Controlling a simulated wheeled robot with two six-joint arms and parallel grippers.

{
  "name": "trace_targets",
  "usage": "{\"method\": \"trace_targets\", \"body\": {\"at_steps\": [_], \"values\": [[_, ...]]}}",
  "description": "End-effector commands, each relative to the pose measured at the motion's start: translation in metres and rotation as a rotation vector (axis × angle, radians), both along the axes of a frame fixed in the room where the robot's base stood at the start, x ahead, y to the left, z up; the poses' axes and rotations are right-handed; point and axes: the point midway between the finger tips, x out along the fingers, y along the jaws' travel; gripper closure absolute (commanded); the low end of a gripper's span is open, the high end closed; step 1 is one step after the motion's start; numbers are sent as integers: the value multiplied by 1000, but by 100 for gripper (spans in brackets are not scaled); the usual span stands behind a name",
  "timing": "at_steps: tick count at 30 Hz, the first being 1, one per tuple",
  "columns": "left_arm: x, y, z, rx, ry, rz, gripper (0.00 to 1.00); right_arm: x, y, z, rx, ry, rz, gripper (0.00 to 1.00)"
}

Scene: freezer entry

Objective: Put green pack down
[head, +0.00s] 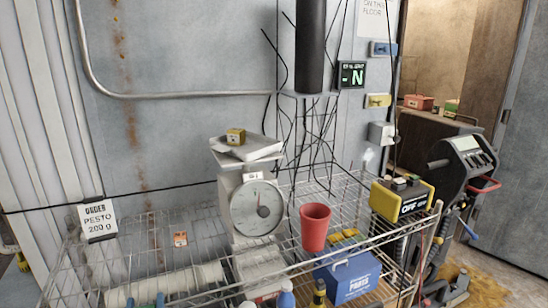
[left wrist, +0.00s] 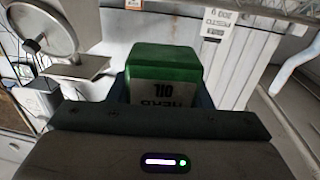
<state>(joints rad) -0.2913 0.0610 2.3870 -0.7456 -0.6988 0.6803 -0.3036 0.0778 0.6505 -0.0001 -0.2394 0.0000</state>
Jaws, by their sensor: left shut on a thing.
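The green pack (left wrist: 165,68) shows in the left wrist view, with upside-down lettering that seems to read HERB OIL on its pale label. My left gripper (left wrist: 163,92) is shut on it, with a dark blue finger at each side. The pack's lower part is hidden behind the gripper body. I cannot make out the pack clearly in the head view. My right gripper is in neither view.
The wire rack (head: 125,238) has open room left of the scale, around a small orange box (head: 180,239). A PESTO 200 g sign (head: 98,220) hangs at left. A red cup (head: 315,227), a blue box (head: 348,280) and a yellow device (head: 402,199) crowd the right side.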

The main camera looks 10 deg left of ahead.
Motion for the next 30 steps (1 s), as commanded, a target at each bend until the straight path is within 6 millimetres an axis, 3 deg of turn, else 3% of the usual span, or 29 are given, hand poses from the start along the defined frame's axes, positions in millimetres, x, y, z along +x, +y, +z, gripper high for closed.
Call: {"method": "trace_targets", "body": {"at_steps": [3, 6, 15, 22, 30], "values": [[15, -39, -14, -10, -3, -147, 79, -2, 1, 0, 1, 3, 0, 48], [23, -62, -17, -9, -4, -235, 79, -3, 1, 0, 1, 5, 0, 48], [37, -111, -10, -6, -6, -394, 79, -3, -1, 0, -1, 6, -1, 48], [40, -126, -5, -2, -3, -433, 79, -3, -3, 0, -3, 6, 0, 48], [38, -120, -8, 3, 0, -423, 79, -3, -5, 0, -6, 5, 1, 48]]}}
